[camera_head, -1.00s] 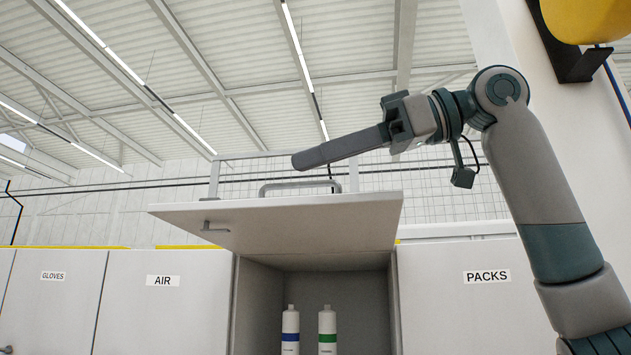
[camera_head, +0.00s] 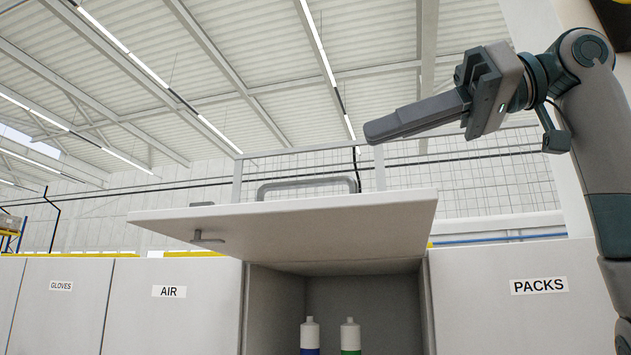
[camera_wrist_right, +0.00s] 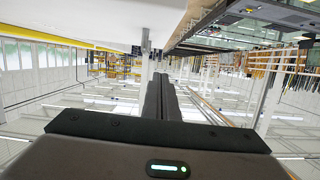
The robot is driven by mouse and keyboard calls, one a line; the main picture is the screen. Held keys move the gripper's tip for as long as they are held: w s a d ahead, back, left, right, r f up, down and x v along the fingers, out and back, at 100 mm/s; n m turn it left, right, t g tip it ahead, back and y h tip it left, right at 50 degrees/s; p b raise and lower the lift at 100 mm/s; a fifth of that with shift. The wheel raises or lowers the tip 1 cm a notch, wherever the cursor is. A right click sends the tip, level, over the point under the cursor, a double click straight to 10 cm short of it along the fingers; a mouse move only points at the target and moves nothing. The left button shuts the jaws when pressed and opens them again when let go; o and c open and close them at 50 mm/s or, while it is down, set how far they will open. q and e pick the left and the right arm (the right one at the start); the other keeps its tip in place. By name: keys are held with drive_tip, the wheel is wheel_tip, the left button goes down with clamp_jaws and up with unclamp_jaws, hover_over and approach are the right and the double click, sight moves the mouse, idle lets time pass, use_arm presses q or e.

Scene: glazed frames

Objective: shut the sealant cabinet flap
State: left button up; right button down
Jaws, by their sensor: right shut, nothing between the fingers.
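The cabinet flap (camera_head: 300,228) is a pale grey panel. It is raised and juts out above an open compartment (camera_head: 365,300), with its underside showing. A grey bar handle (camera_head: 307,187) stands up above its top side, and a small grey fitting (camera_head: 207,237) sits at its left underside. My right gripper (camera_head: 385,130) is shut and empty. It points left, above the flap and to the right of the bar handle, apart from both in the picture. Its shut fingers also show in the right wrist view (camera_wrist_right: 160,97). My left gripper is not in view.
Two white bottles, one with a blue band (camera_head: 310,335) and one with a green band (camera_head: 350,335), stand in the compartment. Closed doors labelled AIR (camera_head: 170,320) and PACKS (camera_head: 525,325) flank it. A wire mesh (camera_head: 470,185) rises behind. The space left of my gripper looks free.

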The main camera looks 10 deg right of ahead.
drive_tip(key=p, duration=0.4)
hover_over(314, 200)
drive_tip(key=w, duration=0.2)
wheel_tip(314, 200, down, 2)
drive_tip(key=shift+s+d+f, duration=0.1)
drive_tip(key=shift+s, duration=0.05)
wheel_tip(314, 200, down, 2)
drive_tip(key=shift+p, duration=0.4)
drive_tip(key=shift+s+d+f+p, duration=0.1)
drive_tip(key=shift+f+p, duration=0.1)
drive_tip(key=shift+f, duration=0.25)
drive_tip(key=shift+s+d+f+p, duration=0.1)
drive_tip(key=shift+f+p, duration=0.05)
drive_tip(key=shift+f, duration=0.45)
drive_tip(key=shift+a, duration=0.15)
drive_tip(key=shift+f, duration=0.1)
